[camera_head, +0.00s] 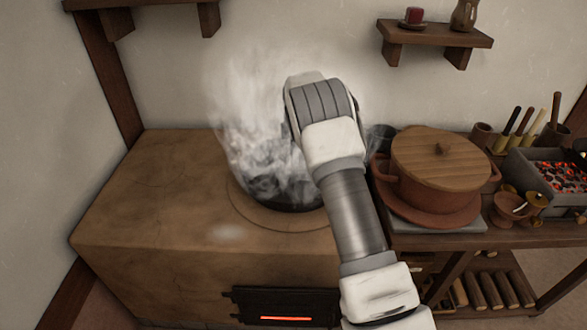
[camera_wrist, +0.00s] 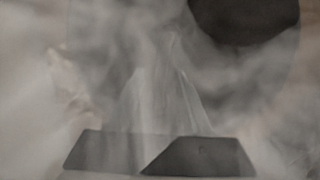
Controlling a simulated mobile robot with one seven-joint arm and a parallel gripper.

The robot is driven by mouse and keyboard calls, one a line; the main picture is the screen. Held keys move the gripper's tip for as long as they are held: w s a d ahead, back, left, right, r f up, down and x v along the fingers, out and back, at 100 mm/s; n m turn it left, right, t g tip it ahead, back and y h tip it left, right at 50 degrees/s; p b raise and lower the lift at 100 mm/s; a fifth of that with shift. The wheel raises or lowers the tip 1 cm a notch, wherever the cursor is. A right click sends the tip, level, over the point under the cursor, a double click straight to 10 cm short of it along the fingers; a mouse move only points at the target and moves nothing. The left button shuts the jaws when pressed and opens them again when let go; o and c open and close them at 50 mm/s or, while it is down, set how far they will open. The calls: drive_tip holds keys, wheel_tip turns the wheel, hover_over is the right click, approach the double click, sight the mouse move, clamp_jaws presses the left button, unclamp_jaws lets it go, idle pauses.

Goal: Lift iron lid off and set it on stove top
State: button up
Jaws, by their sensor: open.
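A dark round iron piece (camera_head: 268,190) sits in the ring on the stove top (camera_head: 150,200), half hidden by thick steam and my arm. I cannot tell the iron lid from the pot under it. My gripper is hidden behind my arm in the head view. In the wrist view its dark fingers (camera_wrist: 152,152) show at the bottom through steam, open, with nothing seen held between them. A dark round shape (camera_wrist: 245,18) is at the upper right there, beyond the fingers; I cannot tell what it is.
The stove top is bare on its left and front; a fire slot (camera_head: 286,318) glows below. To the right, a bench holds a brown pot with a wooden lid (camera_head: 440,160), utensils and a coal brazier (camera_head: 560,175). A shelf (camera_head: 436,34) hangs on the wall above.

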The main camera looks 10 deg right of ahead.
drive_tip(key=shift+r, duration=0.1)
clamp_jaws()
idle(1.2)
drive_tip(key=shift+w+r, duration=0.15)
drive_tip(key=shift+r, duration=0.1)
